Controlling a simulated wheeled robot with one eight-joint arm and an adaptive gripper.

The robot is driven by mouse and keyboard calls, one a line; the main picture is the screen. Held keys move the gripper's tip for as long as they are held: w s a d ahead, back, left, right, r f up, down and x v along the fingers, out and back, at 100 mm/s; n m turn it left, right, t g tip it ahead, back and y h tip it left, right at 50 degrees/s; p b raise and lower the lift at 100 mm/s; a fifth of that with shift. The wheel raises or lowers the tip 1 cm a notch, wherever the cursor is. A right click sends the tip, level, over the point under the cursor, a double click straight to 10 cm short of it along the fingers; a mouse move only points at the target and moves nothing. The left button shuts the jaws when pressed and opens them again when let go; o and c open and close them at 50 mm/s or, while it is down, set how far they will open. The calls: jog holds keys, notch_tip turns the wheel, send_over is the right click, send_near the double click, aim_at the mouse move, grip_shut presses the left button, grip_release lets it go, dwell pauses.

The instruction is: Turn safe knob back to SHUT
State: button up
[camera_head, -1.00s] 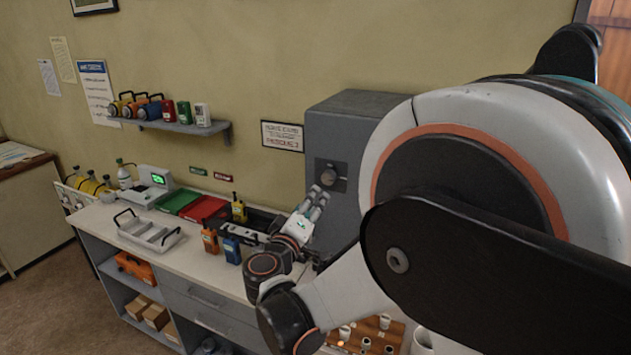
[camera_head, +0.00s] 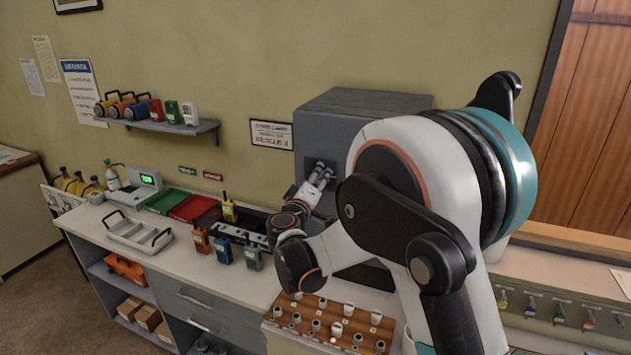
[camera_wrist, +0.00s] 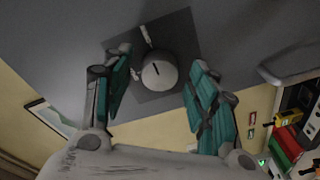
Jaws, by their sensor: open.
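The grey safe (camera_head: 345,120) stands on the counter's right end, partly hidden by my arm. Its round knob (camera_wrist: 158,75) shows in the wrist view on a dark square plate (camera_wrist: 180,35), with a short dark line on its face and a pale bar sticking out above it. My gripper (camera_wrist: 160,82) is open, one teal-padded finger on each side of the knob with gaps between. In the head view my gripper (camera_head: 318,176) is at the safe's front and largely covers the knob. I cannot read any SHUT marking.
A framed sign (camera_head: 271,134) hangs left of the safe. Handheld radios (camera_head: 223,250) and an open tray (camera_head: 138,232) stand on the counter. A wooden board with several cups (camera_head: 330,322) sits below my arm. A wall shelf (camera_head: 172,126) holds several items.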

jog(key=c, duration=1.1)
jog(key=shift+o, duration=0.2)
jog(key=shift+n, duration=0.3)
jog(key=shift+a+r+n+g+h+b, duration=0.1)
jog(key=shift+n+g+h+b, duration=0.3)
jog(key=shift+n+b, duration=2.55)
jog(key=shift+a+n+g+h+b, duration=0.1)
jog(key=shift+n+g+h+b, duration=0.45)
jog(key=shift+n, duration=4.6)
jog(key=shift+y, duration=0.25)
